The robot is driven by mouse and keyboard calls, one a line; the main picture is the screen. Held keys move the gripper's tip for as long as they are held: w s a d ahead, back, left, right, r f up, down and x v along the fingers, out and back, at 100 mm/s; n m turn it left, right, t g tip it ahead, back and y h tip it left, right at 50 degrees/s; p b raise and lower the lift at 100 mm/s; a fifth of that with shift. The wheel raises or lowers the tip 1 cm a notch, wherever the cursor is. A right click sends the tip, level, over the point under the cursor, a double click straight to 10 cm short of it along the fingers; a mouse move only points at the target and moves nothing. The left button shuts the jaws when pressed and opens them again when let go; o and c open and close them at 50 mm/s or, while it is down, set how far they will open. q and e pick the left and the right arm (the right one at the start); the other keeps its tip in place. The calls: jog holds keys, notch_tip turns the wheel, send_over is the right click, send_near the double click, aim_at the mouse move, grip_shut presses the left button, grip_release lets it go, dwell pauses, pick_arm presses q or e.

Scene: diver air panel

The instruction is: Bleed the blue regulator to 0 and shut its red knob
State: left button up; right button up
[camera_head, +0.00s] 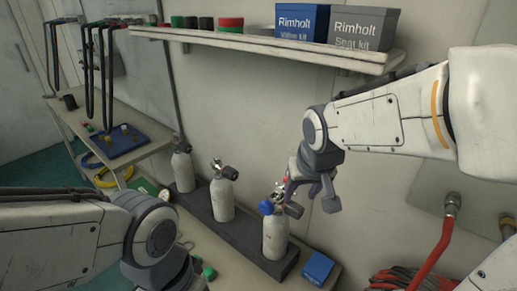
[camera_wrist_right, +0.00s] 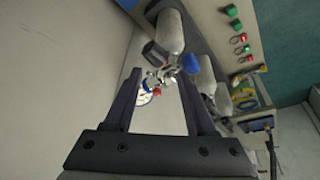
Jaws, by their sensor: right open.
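The blue regulator (camera_head: 266,207) sits on top of the rightmost white cylinder (camera_head: 275,238); its blue part also shows in the right wrist view (camera_wrist_right: 191,63). A small red knob (camera_wrist_right: 157,93) and a pale round gauge (camera_wrist_right: 144,97) show beside the valve in that view. My right gripper (camera_head: 309,196) is open just above and right of this regulator. In the wrist view its two fingers stand apart, with the red knob between them and nothing gripped. The gauge reading is too small to tell. My left arm enters at lower left; its fingers are outside the picture.
Two more white cylinders (camera_head: 222,200) (camera_head: 182,171) stand left in the dark rack (camera_head: 247,252). A blue box (camera_head: 318,267) lies right of the rack. A shelf (camera_head: 270,45) with boxes hangs above. Red hoses (camera_head: 434,250) are at lower right.

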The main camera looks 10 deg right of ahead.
jog(key=shift+w+d+f+p, duration=0.3)
jog(key=shift+w+f, duration=0.5)
jog(key=shift+w, duration=1.15)
jog(key=shift+w+d+f+p, duration=0.15)
jog(key=shift+w+f+p, duration=0.5)
jog(key=shift+w, duration=1.3)
jog(key=shift+w+d+f+p, duration=0.25)
jog(key=shift+w+f, duration=0.65)
jog(key=shift+w, duration=1.05)
jog(key=shift+a, duration=0.1)
jog(key=shift+c, duration=0.3)
grip_shut()
